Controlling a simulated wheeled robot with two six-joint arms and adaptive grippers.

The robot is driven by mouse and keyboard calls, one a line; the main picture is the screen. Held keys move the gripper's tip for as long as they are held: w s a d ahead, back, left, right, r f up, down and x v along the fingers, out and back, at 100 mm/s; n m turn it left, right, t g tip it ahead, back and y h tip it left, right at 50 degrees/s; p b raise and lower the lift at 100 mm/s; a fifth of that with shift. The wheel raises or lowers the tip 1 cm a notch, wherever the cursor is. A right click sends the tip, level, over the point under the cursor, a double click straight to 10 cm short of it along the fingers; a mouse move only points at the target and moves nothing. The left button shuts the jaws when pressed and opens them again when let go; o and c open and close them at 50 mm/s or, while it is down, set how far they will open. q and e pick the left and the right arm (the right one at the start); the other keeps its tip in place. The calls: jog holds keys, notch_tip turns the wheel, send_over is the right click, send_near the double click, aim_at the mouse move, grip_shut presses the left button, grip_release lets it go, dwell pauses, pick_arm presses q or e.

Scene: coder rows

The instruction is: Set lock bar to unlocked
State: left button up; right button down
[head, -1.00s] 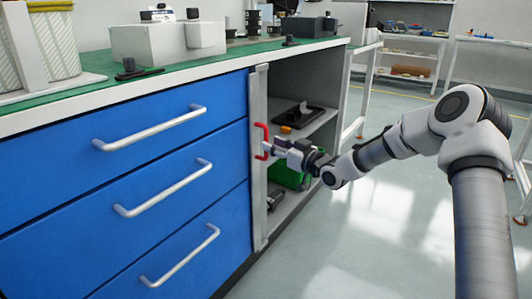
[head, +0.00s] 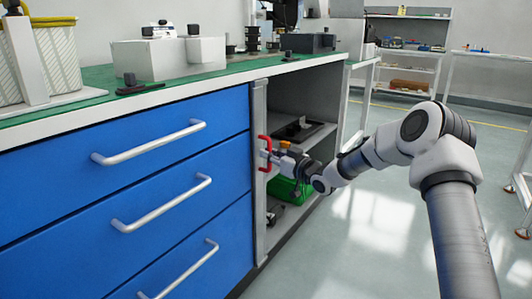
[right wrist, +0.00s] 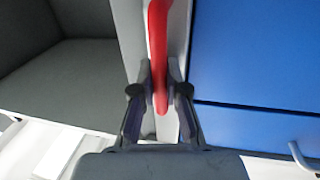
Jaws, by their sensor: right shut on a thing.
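The lock bar (head: 258,215) is a tall grey upright strip at the right edge of the blue drawers, next to the open shelf bay. Its red handle (head: 263,140) sits on the bar's front in its upper half. My right gripper (head: 267,155) reaches in from the right and is at the red handle. In the right wrist view the red handle (right wrist: 158,45) runs down between the two fingers of my right gripper (right wrist: 160,92), which are closed on it. The bar (right wrist: 128,25) shows behind the handle. My left gripper is not in view.
Blue drawers (head: 80,200) with metal pull handles are left of the bar. The open bay to the right holds a black tray (head: 298,130) and a green bin (head: 290,190). The bench top (head: 90,78) carries equipment. The floor (head: 370,230) is clear to the right.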

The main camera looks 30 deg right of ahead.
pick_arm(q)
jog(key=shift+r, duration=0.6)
pick_arm(e)
jog(key=shift+w+d+r, duration=0.15)
jog(key=shift+w+d, duration=0.1)
jog(key=shift+d, duration=0.35)
jog(key=c, duration=1.4)
grip_release()
jog(key=shift+o, duration=1.1)
jog(key=shift+w+d, duration=0.1)
jog(key=s+d, duration=0.2)
jog(key=s, duration=0.9)
jog(key=shift+s, duration=0.4)
